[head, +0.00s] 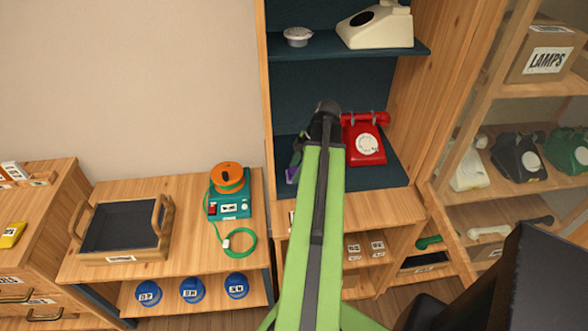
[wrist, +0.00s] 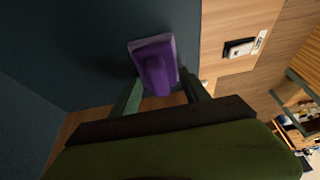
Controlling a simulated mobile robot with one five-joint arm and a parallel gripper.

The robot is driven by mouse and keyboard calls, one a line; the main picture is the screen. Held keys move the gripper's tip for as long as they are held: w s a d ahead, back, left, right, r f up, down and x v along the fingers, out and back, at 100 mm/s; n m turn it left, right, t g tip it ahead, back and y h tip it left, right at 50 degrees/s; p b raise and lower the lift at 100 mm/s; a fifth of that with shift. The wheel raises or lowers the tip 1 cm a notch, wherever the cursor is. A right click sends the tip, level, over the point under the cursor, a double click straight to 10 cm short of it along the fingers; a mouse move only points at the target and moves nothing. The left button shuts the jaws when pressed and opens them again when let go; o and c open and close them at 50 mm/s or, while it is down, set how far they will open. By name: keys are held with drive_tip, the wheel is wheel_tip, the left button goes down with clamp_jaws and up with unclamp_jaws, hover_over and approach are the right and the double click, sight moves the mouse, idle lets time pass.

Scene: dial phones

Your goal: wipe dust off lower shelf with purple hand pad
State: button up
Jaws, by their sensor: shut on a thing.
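The purple hand pad (wrist: 154,66) is in my gripper (wrist: 160,92), with a finger on each side of its purple grip. In the head view a small purple part of the pad (head: 292,174) shows at the left of the lower shelf, mostly hidden behind my arm. The lower shelf (head: 379,178) is dark blue and carries a red dial phone (head: 364,140) right of my gripper. In the wrist view the pad is over the dark shelf surface (wrist: 90,50); I cannot tell whether it touches. I cannot make out dust.
The upper shelf (head: 350,47) holds a cream phone (head: 376,25) and a small pale dial piece (head: 297,36). A bench at left bears a tray (head: 120,258) and a teal box with an orange reel (head: 227,177). A glass-fronted cabinet with phones stands at right.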

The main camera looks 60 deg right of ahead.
sight(279, 178)
drive_tip(key=shift+w+a, duration=1.4)
drive_tip(key=shift+w, duration=0.1)
wheel_tip(279, 178, up, 6)
drive_tip(key=p, duration=0.6)
drive_tip(key=shift+r, duration=0.1)
wheel_tip(279, 178, up, 3)
drive_tip(key=p, duration=0.3)
